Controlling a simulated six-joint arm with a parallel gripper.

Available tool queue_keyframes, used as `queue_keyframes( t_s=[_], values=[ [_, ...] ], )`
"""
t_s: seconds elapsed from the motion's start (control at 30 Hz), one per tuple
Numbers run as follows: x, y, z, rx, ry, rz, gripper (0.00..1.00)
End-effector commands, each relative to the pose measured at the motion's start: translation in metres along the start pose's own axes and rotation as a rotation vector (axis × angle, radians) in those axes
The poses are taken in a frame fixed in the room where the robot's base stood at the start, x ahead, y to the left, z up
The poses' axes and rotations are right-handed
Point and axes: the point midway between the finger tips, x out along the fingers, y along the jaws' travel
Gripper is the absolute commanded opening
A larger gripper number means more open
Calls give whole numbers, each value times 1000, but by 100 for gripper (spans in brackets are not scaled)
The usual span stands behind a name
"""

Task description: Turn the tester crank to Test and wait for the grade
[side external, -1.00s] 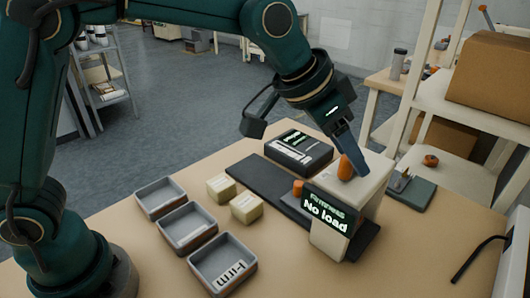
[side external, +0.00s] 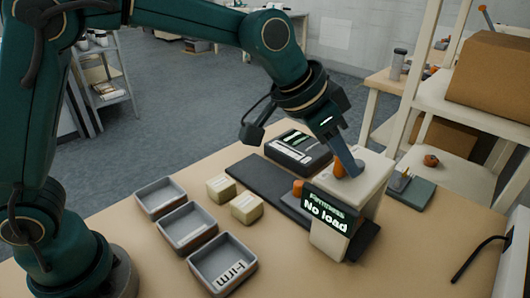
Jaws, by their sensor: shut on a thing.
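The tester (side external: 369,190) is a pale stand on the table. Its dark display (side external: 327,212) reads "No load" under a smaller line that looks like "Firmness". An orange crank handle (side external: 340,170) shows at the top of the tester. My gripper (side external: 352,166) reaches down to it from above and is shut on it, partly covering it. A second orange part (side external: 298,187) sits lower, at the tester's left side. The crank's markings, including Test, cannot be made out.
Two pale yellow blocks (side external: 221,187) (side external: 246,206) lie on the table, left of a dark strip (side external: 262,187). Three grey trays stand further left; the nearest tray (side external: 250,266) is labelled "Firm". A black labelled box (side external: 313,160) stands behind. A shelf rises at the right.

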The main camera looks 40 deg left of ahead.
Motion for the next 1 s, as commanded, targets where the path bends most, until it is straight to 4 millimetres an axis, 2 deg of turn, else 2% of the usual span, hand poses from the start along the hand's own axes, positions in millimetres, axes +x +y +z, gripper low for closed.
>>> queue_keyframes(
  t_s=[0.03,0.17,0.57,0.83,1.0],
  values=[
    [0,-8,0,-5,6,-6,0],
    [-2,-18,1,-4,7,-6,0],
    [-2,-21,1,-1,6,-4,0],
    [4,-41,-7,-4,7,-5,0],
    [4,-44,-8,-1,8,-4,0]
  ],
)
